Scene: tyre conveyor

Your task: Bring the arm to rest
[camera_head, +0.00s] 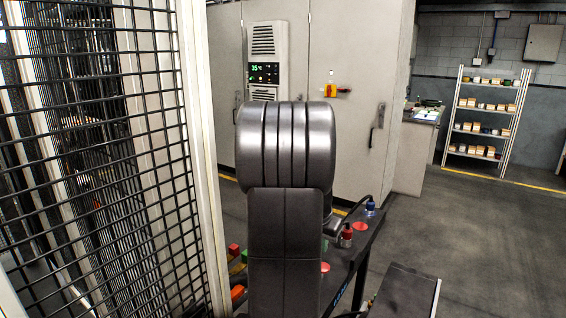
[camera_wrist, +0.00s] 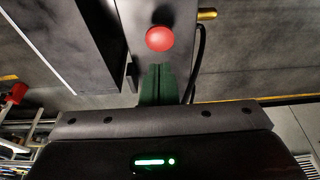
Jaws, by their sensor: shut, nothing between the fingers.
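My arm (camera_head: 284,220) stands upright in the middle of the head view and hides what is behind it. My gripper shows in the wrist view (camera_wrist: 158,84), with its two green fingers shut together and nothing between them. A round red disc (camera_wrist: 159,38) lies just beyond the fingertips in the picture, apart from them. The gripper itself is hidden in the head view.
A mesh fence (camera_head: 150,150) is close on the left. Cabinets (camera_head: 355,150) stand behind.

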